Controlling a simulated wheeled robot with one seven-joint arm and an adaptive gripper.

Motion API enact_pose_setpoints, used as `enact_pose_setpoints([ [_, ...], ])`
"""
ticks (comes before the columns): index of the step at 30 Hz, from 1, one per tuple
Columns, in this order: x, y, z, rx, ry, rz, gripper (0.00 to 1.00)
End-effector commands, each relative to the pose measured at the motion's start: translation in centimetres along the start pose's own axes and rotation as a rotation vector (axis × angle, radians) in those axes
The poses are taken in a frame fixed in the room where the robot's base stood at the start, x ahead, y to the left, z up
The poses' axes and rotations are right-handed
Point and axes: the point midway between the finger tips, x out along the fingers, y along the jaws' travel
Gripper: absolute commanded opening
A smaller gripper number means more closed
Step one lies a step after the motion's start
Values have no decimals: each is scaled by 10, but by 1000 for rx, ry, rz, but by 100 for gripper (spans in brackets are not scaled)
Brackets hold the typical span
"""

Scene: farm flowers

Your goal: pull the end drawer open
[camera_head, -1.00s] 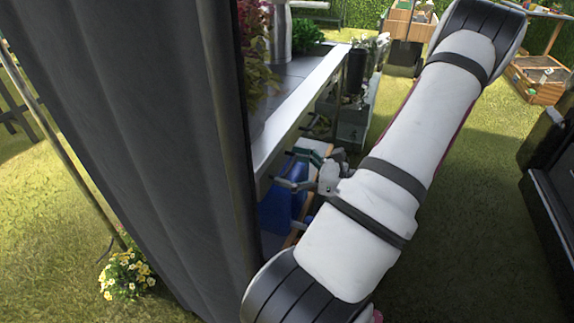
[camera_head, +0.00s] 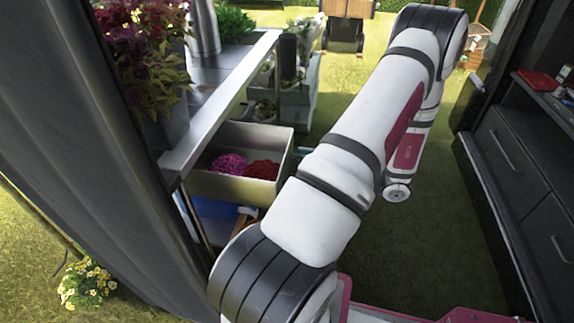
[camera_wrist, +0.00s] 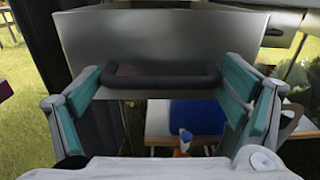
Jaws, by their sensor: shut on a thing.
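The end drawer (camera_head: 243,191) is pulled out from under the worktop, with pink flowers (camera_head: 228,163) and red flowers (camera_head: 263,169) inside. Its grey front (camera_wrist: 165,40) and black bar handle (camera_wrist: 160,77) fill the upper middle of the wrist view. My gripper (camera_wrist: 161,73) is shut on the handle, with a teal-padded finger at each end of the bar. In the head view my arm hides the gripper and the handle.
The worktop (camera_head: 225,100) carries a potted plant (camera_head: 150,50) at its near end. A blue thing (camera_wrist: 197,117) lies on a shelf below the drawer. A dark cabinet (camera_head: 510,160) stands to the right. Open grass lies between.

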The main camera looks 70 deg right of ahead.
Motion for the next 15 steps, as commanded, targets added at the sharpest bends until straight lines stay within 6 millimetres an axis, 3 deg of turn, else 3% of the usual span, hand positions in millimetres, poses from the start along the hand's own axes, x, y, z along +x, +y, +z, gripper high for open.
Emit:
enact_pose_setpoints([
  [6, -14, 0, 3, -7, -7, 3, 40],
  [15, -16, 0, 3, -7, -8, 4, 40],
])
